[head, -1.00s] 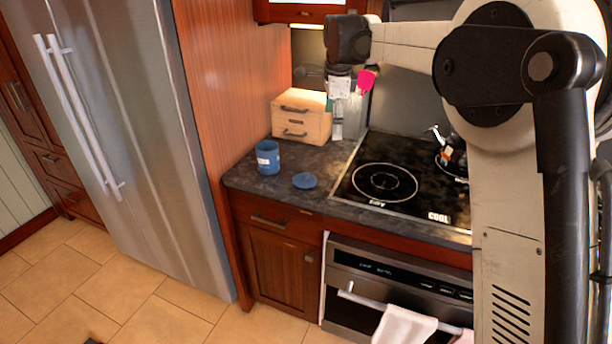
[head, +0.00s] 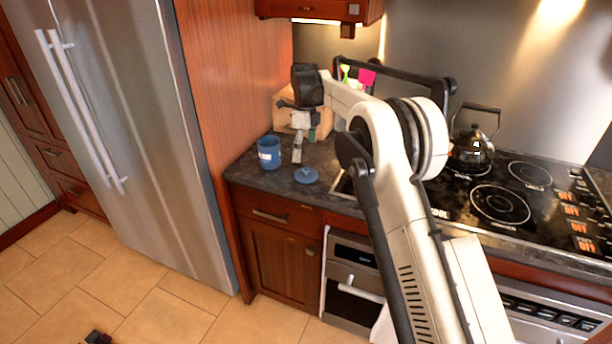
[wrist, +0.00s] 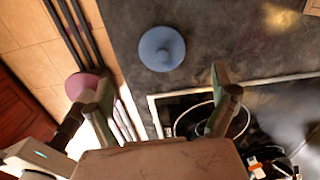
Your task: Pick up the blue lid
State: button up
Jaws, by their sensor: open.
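The blue lid (head: 307,175) is a flat round disc with a small knob, lying on the dark countertop near its front edge. In the wrist view the lid (wrist: 162,48) lies ahead of and between the fingers, with nothing touching it. My gripper (head: 305,150) hangs above the counter, just behind the lid in the head view. Its fingers (wrist: 162,95) are spread wide and empty in the wrist view. The blue canister (head: 269,152) stands upright and apart, left of the lid.
A wooden drawer box (head: 286,121) stands behind my gripper, partly hidden. The black cooktop (head: 500,205) with a kettle (head: 471,150) lies to the right. A tall steel fridge (head: 125,120) is at the left.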

aim_at(306, 169)
jog(key=shift+w+d+f+p, duration=0.1)
jog(key=shift+f+p, duration=0.3)
jog(key=shift+f, duration=2)
jog(key=shift+d+f+p, duration=0.1)
jog(key=shift+f+p, duration=0.25)
jog(key=shift+f, duration=2.05)
jog(key=c, duration=1.3)
jog(key=shift+r, duration=0.2)
